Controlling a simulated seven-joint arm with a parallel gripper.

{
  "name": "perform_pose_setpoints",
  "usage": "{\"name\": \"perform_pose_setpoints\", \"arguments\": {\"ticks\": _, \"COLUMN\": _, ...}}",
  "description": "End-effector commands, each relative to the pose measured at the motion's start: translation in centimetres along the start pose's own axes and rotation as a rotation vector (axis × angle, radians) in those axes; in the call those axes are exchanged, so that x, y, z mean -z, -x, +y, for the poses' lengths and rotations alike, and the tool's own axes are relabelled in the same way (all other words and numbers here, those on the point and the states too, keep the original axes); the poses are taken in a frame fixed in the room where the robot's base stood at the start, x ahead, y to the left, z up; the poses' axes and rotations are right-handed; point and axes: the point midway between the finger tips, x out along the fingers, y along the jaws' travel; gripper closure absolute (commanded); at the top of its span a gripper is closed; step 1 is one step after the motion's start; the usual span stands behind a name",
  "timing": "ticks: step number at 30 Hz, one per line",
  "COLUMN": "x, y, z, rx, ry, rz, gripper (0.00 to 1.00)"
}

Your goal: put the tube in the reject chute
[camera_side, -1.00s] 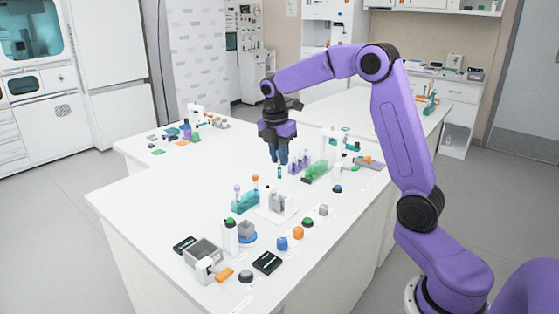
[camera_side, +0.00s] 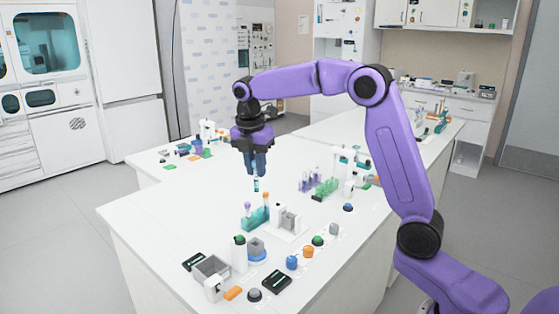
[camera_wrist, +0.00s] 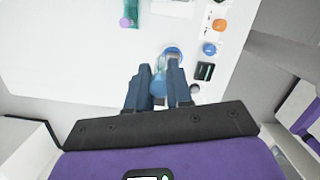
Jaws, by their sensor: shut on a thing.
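My gripper (camera_side: 256,174) is shut on a slim upright tube (camera_side: 256,185), pale with a blue-teal band, that hangs below the fingers. It is above the table, just behind the teal rack (camera_side: 255,218) in the side view. In the wrist view my fingers (camera_wrist: 159,92) are on both sides of the tube (camera_wrist: 158,88), seen from above. A grey open-topped bin (camera_side: 211,268) stands at the near left of the table. I cannot tell for sure whether it is the reject chute.
The teal rack holds tubes with purple and orange caps. A grey block (camera_side: 290,222), a grey cup on a blue base (camera_side: 257,256), a white bottle with a green cap (camera_side: 239,255) and a black box (camera_side: 276,282) stand nearby.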

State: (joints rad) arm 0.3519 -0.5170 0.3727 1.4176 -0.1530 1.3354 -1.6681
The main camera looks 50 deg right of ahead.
Motion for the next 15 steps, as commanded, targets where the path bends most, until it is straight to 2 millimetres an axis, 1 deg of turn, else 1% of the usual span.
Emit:
{"name": "perform_pose_setpoints", "arguments": {"ticks": 1, "x": 2.1, "y": 0.3, "z": 1.0, "rx": -0.007, "ry": 0.044, "rz": 0.0, "gripper": 0.97}}
{"name": "perform_pose_setpoints", "arguments": {"ticks": 3, "x": 4.7, "y": 0.7, "z": 2.0, "rx": -0.015, "ry": 0.096, "rz": 0.0, "gripper": 0.97}}
{"name": "perform_pose_setpoints", "arguments": {"ticks": 6, "x": 8.1, "y": 1.2, "z": 3.1, "rx": -0.024, "ry": 0.161, "rz": 0.0, "gripper": 0.97}}
{"name": "perform_pose_setpoints", "arguments": {"ticks": 9, "x": 10.7, "y": 1.6, "z": 3.8, "rx": -0.031, "ry": 0.212, "rz": 0.0, "gripper": 0.97}}
{"name": "perform_pose_setpoints", "arguments": {"ticks": 15, "x": 14.8, "y": 2.2, "z": 4.5, "rx": -0.043, "ry": 0.288, "rz": 0.0, "gripper": 0.97}}
